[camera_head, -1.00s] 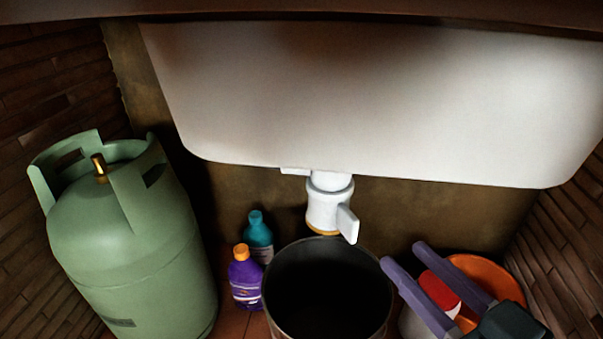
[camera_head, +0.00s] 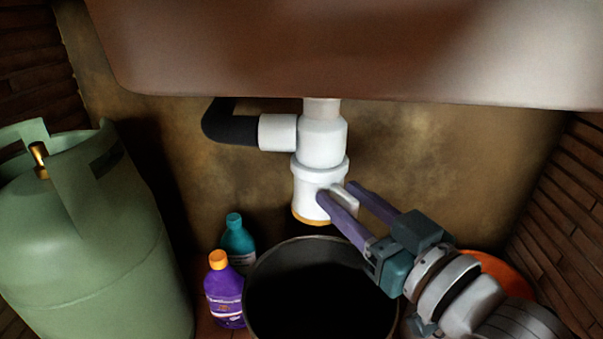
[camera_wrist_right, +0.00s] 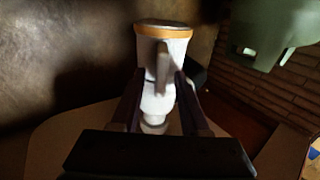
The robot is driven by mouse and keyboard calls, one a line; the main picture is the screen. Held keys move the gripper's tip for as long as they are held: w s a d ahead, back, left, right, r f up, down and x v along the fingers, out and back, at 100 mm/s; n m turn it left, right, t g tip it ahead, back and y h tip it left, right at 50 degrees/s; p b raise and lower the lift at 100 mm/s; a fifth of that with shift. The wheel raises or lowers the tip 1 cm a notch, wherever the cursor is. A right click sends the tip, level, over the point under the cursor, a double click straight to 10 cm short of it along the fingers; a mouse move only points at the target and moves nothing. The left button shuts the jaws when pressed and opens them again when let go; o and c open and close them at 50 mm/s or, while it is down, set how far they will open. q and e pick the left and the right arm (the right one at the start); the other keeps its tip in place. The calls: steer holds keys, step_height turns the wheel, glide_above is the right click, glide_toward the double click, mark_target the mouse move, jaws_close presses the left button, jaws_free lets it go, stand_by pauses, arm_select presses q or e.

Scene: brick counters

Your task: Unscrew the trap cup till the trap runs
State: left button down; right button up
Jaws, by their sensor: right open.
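The white trap cup (camera_head: 312,187) with a yellowish band at its lower end hangs under the trap body (camera_head: 323,143) in the head view. A flat white tab (camera_head: 345,197) sticks out from its right side. My right gripper (camera_head: 338,192) is open, with its two purple fingers reaching in from the lower right, one on each side of the tab. In the right wrist view the cup (camera_wrist_right: 176,50) appears upside down, with the tab (camera_wrist_right: 162,68) between the finger ends (camera_wrist_right: 159,74). I cannot tell whether the fingers touch it. My left gripper is not in view.
A dark bucket (camera_head: 253,307) stands below the cup. A green gas cylinder (camera_head: 85,250) is on the left, with a teal bottle (camera_head: 238,245) and a purple bottle (camera_head: 225,292) beside the bucket. An orange container (camera_head: 490,268) is partly hidden behind my right arm. The sink (camera_head: 350,50) is overhead.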

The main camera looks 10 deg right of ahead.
jaws_close()
stand_by(0.4)
stand_by(1.1)
